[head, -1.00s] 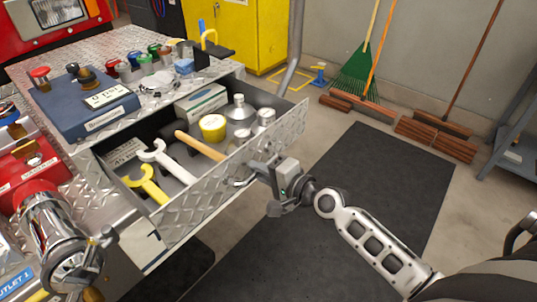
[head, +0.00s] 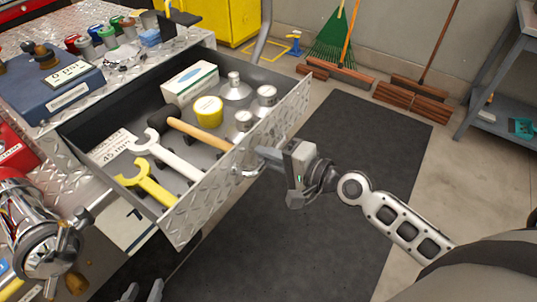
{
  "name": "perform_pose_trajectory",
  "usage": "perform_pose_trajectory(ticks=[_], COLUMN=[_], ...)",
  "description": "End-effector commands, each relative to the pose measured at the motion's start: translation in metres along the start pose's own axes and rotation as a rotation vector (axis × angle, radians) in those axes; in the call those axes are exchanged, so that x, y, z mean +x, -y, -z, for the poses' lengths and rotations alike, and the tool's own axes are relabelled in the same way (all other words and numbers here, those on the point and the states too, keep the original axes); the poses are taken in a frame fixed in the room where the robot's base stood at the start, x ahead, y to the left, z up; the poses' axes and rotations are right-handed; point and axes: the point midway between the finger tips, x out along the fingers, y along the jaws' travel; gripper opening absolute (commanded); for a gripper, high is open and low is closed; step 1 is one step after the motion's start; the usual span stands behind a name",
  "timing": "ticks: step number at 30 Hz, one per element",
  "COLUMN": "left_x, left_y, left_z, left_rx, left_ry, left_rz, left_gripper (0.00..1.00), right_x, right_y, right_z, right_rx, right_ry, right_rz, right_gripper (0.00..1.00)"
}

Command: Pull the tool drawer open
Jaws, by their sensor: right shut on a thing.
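The tool drawer (head: 205,205) stands well open from the diamond-plate bench in the head view. Its front panel faces right and toward me. My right gripper (head: 262,163) is at the outside of this front, shut on the drawer handle (head: 244,172), which the fingers partly hide. Inside the drawer lie a yellow wrench (head: 150,183), a white wrench (head: 165,153), a hammer with a wooden handle (head: 200,134), a yellow tape roll (head: 209,110), a white box (head: 190,84) and several metal fittings (head: 236,90). Fingertips of my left gripper (head: 142,292) show apart at the bottom edge, empty.
A blue gauge case (head: 50,95) and several coloured-cap valves (head: 100,32) stand on the bench top. A metal pipe fitting (head: 40,240) juts out at lower left. The dark floor mat (head: 330,150) right of the drawer is clear. A shelf (head: 500,90) stands at far right.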

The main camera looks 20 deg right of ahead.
Motion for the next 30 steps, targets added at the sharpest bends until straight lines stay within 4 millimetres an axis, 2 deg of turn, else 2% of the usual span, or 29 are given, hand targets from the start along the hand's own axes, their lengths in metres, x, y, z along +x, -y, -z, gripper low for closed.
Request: perform_pose_trajectory(ticks=[1,3,17,22,30], left_x=[0.0,0.0,0.001,0.004,0.011], left_y=[0.0,0.0,0.001,0.001,0.0], left_z=[0.0,0.0,-0.005,-0.008,-0.012], left_rx=[0.0,0.0,0.002,0.0,-0.022], left_ry=[0.001,0.001,0.009,0.009,-0.019], left_rz=[0.0,0.0,0.001,-0.001,-0.015], left_gripper=[0.36,0.36,0.36,0.36,0.36], right_x=[0.0,0.0,-0.002,-0.022,-0.077], right_y=[0.0,0.0,0.0,-0.003,-0.006], right_z=[0.0,0.0,0.0,0.0,-0.001], right_rx=[0.0,0.0,0.0,-0.002,-0.002], right_ry=[0.0,0.0,-0.001,0.0,0.003], right_rz=[0.0,0.0,0.0,-0.005,-0.006], right_gripper=[0.16,0.33,0.33,0.33,0.33])
